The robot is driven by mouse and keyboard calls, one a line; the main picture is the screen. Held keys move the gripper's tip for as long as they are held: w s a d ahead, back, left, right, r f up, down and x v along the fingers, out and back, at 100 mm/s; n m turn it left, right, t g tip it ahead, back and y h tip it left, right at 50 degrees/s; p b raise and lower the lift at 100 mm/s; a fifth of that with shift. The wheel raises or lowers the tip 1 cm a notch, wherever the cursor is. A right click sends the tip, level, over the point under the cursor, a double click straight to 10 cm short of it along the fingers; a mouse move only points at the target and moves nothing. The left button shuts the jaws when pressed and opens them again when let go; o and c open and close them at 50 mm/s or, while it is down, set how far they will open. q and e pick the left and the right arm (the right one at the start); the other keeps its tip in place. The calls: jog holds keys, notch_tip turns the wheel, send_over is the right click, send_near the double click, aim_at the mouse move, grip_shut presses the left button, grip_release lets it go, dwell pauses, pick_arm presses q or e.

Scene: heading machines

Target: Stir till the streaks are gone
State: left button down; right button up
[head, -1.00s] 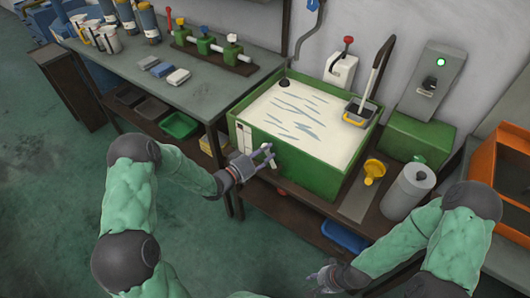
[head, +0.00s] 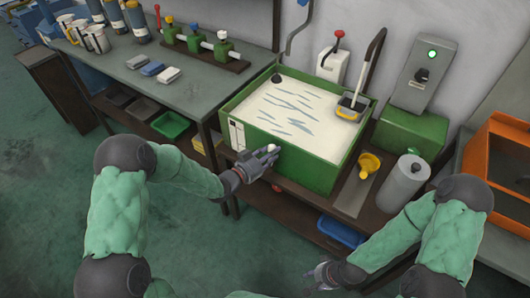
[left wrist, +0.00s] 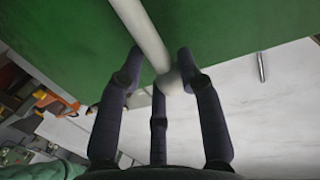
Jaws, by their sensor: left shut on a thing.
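A green tank (head: 308,173) stands on the dark bench, full of pale cream liquid (head: 276,92) with several grey-blue streaks across its surface. My left gripper (head: 269,157) is at the tank's front wall, low on the left. Its fingers are closed around the rounded end of a white rod (head: 272,148). In the left wrist view the rod (left wrist: 145,35) runs along the green wall, its end between my fingers (left wrist: 165,83). How the rod joins the tank is hidden. My right gripper (head: 322,275) hangs low in front of the bench; its fingers are too small to judge.
A long-handled scoop (head: 352,105) rests at the tank's right rim. A yellow funnel (head: 369,164) and a grey canister (head: 402,183) stand to the right. A workbench (head: 190,99) with mugs, bottles and green valves stands left. The floor in front is clear.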

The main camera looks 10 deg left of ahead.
aim_at(285, 153)
pick_arm(q)
jog(key=shift+s+d+f+m+y+b, duration=0.2)
jog(key=shift+d+m+b, duration=0.1)
jog(key=shift+d+m, duration=0.15)
jog(key=shift+s+d+f+m+y+b, duration=0.1)
jog(key=shift+s+d+f+m+b, duration=0.2)
jog(key=shift+d+m, duration=0.2)
jog(key=shift+s+d+f+m+y+b, duration=0.1)
jog(key=shift+d+f+m+b, duration=0.05)
jog(key=shift+d+m+b, duration=0.25)
jog(key=c, duration=1)
grip_release()
jog(key=shift+a+r, duration=0.1)
jog(key=shift+r, duration=0.05)
jog(key=shift+w, duration=0.1)
jog(key=shift+s+a+r, duration=0.1)
jog(key=shift+s+a, duration=0.1)
jog(key=shift+s, duration=0.15)
jog(key=v, duration=1.1)
